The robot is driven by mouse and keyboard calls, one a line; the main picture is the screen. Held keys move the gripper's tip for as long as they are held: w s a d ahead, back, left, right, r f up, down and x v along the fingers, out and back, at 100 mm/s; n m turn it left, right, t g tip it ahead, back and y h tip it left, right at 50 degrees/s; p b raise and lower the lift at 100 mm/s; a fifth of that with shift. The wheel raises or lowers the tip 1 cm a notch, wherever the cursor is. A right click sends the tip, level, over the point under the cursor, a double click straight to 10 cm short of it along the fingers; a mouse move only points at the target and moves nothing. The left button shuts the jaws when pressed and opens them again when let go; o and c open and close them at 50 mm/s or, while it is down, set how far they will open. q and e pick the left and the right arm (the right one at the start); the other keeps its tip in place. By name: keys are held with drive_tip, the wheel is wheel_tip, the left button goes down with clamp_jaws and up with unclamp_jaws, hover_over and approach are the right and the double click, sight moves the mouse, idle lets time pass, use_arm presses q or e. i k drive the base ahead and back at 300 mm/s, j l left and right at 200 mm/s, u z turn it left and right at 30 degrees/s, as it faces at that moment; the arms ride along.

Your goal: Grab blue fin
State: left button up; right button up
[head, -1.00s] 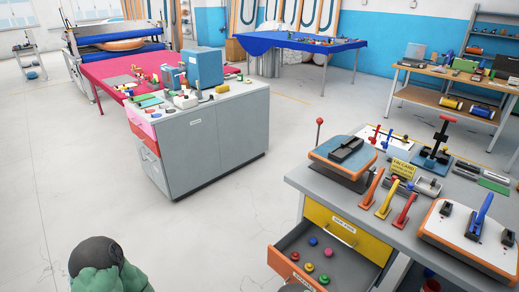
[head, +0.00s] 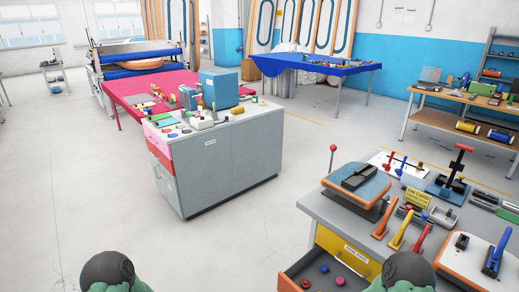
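A blue fin (head: 497,250) stands upright on a white board with an orange rim (head: 463,262), at the right end of the near grey workbench (head: 318,203). An orange fin (head: 381,223), a yellow fin (head: 401,230) and a red fin (head: 420,240) lean in a row to its left on the same bench. Only green and dark rounded parts of my two arms show at the bottom edge. Neither gripper is in view.
An open drawer (head: 312,262) with several coloured knobs juts from the bench, partly hidden by my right arm. A grey cabinet (head: 222,170) with small parts stands left of centre. The floor (head: 85,165) at left is clear.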

sight(495, 252)
drive_tip(key=i+j, duration=0.2)
drive_tip(key=j+z, duration=0.1)
drive_tip(key=z, duration=0.25)
drive_tip(key=i+j+z, duration=0.1)
drive_tip(key=z, duration=0.3)
drive_tip(key=j+z, duration=0.2)
drive_tip(key=z, duration=1.2)
drive_tip(key=u, duration=0.45)
